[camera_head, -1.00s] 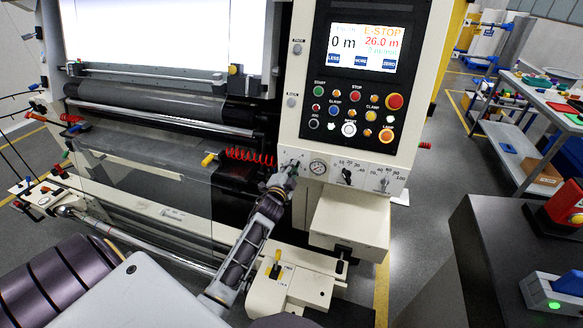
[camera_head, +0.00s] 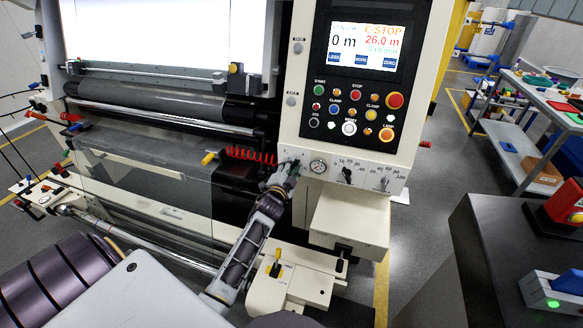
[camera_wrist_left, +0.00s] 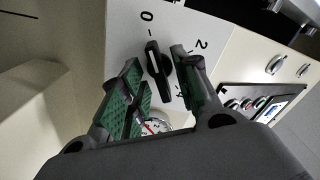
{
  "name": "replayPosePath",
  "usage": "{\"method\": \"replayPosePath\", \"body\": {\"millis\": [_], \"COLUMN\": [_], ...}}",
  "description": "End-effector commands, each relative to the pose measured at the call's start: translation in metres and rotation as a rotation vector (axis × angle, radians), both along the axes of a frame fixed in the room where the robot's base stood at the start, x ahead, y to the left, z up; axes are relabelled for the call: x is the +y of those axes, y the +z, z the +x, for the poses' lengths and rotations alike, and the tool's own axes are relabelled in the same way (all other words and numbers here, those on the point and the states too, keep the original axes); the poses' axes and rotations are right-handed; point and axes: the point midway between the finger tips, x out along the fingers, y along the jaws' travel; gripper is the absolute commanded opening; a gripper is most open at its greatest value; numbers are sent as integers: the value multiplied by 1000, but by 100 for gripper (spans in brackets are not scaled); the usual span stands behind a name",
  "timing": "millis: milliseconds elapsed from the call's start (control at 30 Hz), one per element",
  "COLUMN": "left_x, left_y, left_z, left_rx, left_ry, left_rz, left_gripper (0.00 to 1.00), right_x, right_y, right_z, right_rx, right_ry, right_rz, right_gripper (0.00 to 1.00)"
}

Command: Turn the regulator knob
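The regulator knob (camera_wrist_left: 154,60) is a black knob with a raised grip bar on a pale panel, with the marks 0, 2 and 4 around it. My left gripper (camera_wrist_left: 157,64) has its green-padded fingers apart, one on each side of the knob. The right-hand finger is very close to the knob; I cannot tell whether it touches. In the head view my left gripper (camera_head: 284,172) is at the panel's left end, left of the round gauge (camera_head: 318,166), and hides the knob there. The gauge (camera_wrist_left: 156,124) shows partly behind the fingers in the left wrist view. My right gripper is not in view.
Above is a control panel with buttons and a lit screen (camera_head: 362,48). A pale box (camera_head: 350,218) juts out below. A red coiled hose (camera_head: 250,156) lies left of the gripper.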

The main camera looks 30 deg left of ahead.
Motion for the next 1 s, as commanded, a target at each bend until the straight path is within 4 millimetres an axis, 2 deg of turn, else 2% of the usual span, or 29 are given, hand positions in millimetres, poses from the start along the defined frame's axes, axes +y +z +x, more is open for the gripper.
{"method": "replayPosePath", "body": {"millis": [367, 1000], "left_x": [-2, -14], "left_y": [0, 0], "left_z": [-8, -60], "left_rx": [0, 0], "left_ry": [0, 0], "left_rz": [1, 0], "left_gripper": [31, 31], "right_x": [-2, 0], "right_y": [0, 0], "right_z": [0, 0], "right_rx": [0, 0], "right_ry": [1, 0], "right_rz": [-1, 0], "right_gripper": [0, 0]}}
